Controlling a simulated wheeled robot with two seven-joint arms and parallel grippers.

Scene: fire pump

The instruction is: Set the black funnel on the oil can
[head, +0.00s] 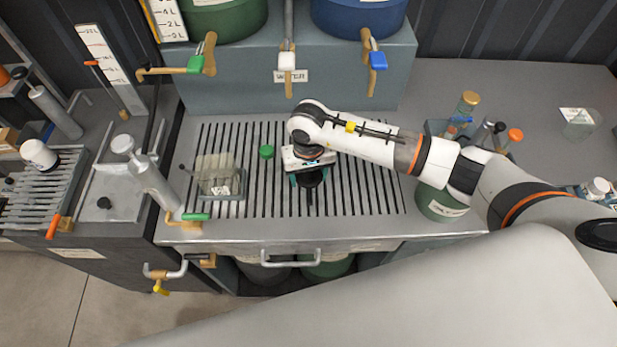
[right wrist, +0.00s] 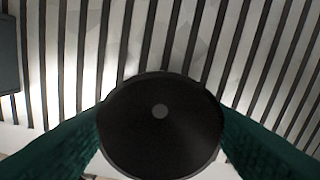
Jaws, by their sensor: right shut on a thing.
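The black funnel (head: 312,177) is between the teal fingers of my right gripper (head: 308,181), over the slotted grate. In the right wrist view the funnel (right wrist: 160,125) is a round black bowl with a small pale spot in its middle, and the right gripper's fingers (right wrist: 160,140) press on it from both sides. Whether its tip touches the grate I cannot tell. A dark green can (head: 432,205) with a pale label, partly hidden under my right arm, may be the oil can; its top is hidden. My left gripper is not in view.
A green cap (head: 266,151) and a clear square container (head: 216,176) are on the grate (head: 355,200), left of the gripper. Taps (head: 376,62) hang from the drums behind. Bottles (head: 466,103) stand in a holder at right. The right part of the grate is clear.

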